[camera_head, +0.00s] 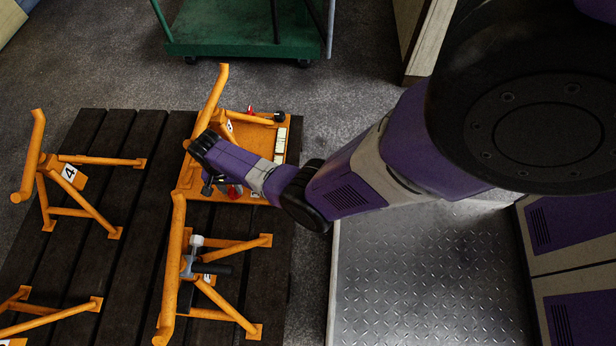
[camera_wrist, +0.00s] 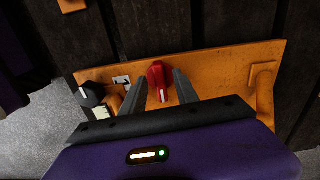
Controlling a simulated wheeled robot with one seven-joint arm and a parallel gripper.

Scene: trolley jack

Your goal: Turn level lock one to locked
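In the wrist view, a red lock knob (camera_wrist: 158,76) with a white mark stands on an orange panel (camera_wrist: 215,72). The mark points toward the bottom of the picture. My gripper (camera_wrist: 157,84) is open, with one finger on each side of the red knob and a visible gap to each. A small numbered tag (camera_wrist: 121,79) is partly in view left of the knob. In the head view, my arm reaches over the orange panel (camera_head: 258,142) and hides part of it. A pale level (camera_head: 281,141) lies along the panel's right side.
A black knob (camera_wrist: 91,94) sits left of the red one. Other orange stands, one tagged 4 (camera_head: 69,173), and one with a grey handled part (camera_head: 190,266), stand on dark slatted boards (camera_head: 120,215). A green trolley (camera_head: 225,30) stands behind; a metal tread plate (camera_head: 430,275) lies right.

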